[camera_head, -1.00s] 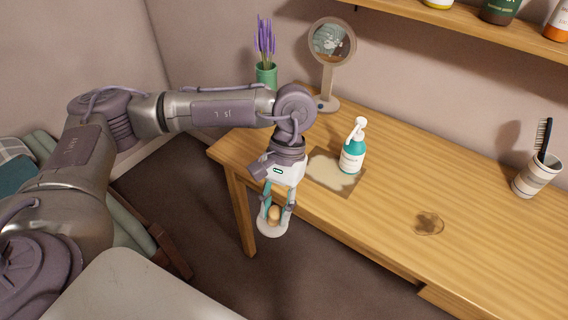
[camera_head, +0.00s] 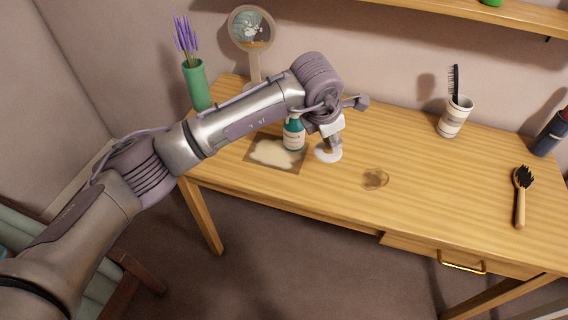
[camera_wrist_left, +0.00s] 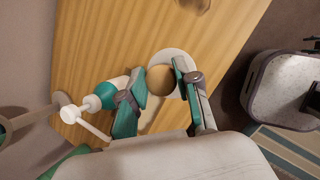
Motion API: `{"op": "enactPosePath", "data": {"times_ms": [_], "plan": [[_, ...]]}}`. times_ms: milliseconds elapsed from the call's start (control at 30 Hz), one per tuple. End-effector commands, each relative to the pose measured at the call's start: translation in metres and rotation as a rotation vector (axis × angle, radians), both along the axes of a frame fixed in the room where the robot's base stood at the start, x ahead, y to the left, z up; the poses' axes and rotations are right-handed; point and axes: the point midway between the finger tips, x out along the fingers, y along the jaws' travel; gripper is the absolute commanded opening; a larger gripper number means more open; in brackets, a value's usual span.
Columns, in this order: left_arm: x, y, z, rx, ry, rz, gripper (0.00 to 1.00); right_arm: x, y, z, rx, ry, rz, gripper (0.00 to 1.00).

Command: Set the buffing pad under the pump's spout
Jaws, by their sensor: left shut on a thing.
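The buffing pad (camera_head: 327,154) is a white disc with a round wooden knob. My left gripper (camera_head: 331,146) is shut on the knob, and the disc is below the fingers, over the table right of the pump. In the left wrist view the pad (camera_wrist_left: 178,55) shows between the teal fingers (camera_wrist_left: 160,84). I cannot tell whether it touches the wood. My right gripper is not in view.
A cream puddle (camera_head: 274,155) lies on a brown mat (camera_head: 295,164) by the pump. A brown stain (camera_head: 375,179) is on the table to the right. A mirror (camera_head: 251,34), vase (camera_head: 197,84), striped cup (camera_head: 453,119) and hairbrush (camera_head: 520,197) stand or lie farther off.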

Motion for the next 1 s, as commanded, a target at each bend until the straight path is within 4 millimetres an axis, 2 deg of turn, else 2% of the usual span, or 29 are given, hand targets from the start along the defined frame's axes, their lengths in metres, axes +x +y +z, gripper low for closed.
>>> {"op": "enactPosePath", "data": {"times_ms": [133, 400, 500, 633, 767, 1000], "plan": [[0.009, 0.017, -0.012, 0.004, 0.0, 0.031, 0.0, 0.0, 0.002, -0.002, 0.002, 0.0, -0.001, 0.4], [0.03, 0.075, -0.051, 0.004, 0.004, 0.03, 0.0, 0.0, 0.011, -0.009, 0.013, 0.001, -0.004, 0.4], [0.036, 0.092, -0.061, 0.003, 0.001, 0.027, 0.0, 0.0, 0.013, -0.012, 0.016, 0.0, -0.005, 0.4], [0.041, 0.103, -0.068, 0.003, 0.001, 0.024, 0.0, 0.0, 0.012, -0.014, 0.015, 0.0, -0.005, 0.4], [0.042, 0.107, -0.074, 0.002, 0.0, 0.023, 0.0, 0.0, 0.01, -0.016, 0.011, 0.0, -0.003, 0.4], [0.041, 0.106, -0.108, 0.003, 0.001, 0.023, 0.0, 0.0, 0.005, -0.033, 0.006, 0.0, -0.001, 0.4]]}}
